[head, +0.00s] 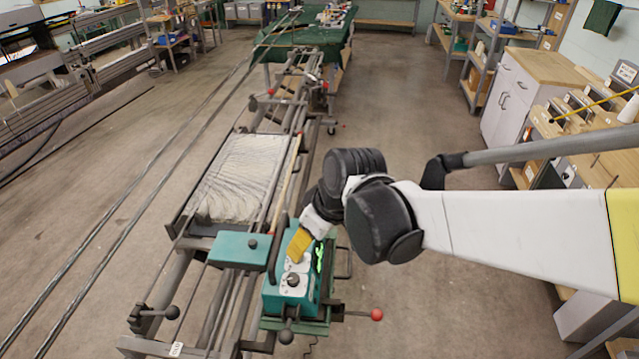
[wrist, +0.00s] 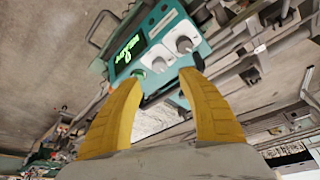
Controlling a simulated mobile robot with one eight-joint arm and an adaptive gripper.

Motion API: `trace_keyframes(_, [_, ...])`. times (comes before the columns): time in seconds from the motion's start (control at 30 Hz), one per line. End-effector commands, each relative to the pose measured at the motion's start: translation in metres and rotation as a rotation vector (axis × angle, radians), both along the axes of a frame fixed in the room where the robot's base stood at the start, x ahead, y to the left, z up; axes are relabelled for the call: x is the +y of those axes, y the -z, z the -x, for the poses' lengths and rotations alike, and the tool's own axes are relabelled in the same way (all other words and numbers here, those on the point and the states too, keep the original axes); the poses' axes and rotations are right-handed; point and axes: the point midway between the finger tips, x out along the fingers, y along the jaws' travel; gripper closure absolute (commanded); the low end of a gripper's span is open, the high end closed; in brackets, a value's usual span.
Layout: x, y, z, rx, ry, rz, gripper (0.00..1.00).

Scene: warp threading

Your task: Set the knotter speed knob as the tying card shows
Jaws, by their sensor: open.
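The knotter is a teal box (head: 290,292) on the rail frame at the lower middle of the head view. It also shows in the wrist view (wrist: 188,60), with a lit green display (wrist: 130,47). A round grey knob (wrist: 184,44) sits on its pale panel, and a black-capped knob shows on top in the head view (head: 293,280). I cannot tell which knob is for speed, or read its setting. My gripper (wrist: 165,75) is open and empty. Its yellow fingers (head: 299,245) are close to the panel, apart from the knob. I cannot make out the tying card.
A red-tipped lever (head: 376,314) sticks out right of the knotter. A dark handle arch stands left of my fingers. A bed of pale warp threads (head: 238,180) lies behind. A workbench (head: 600,160) stands at the right; the floor between is clear.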

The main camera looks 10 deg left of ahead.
Motion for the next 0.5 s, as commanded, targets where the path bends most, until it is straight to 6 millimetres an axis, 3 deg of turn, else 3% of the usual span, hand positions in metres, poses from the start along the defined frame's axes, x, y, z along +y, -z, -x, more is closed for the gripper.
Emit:
trace_keyframes(0.03, [0.004, 0.014, -0.003, 0.0, -0.001, 0.0, 0.53])
trace_keyframes(0.2, [0.015, 0.045, -0.01, -0.002, -0.001, 0.0, 0.53])
trace_keyframes(0.5, [0.024, 0.07, -0.016, -0.001, 0.003, 0.0, 0.53])
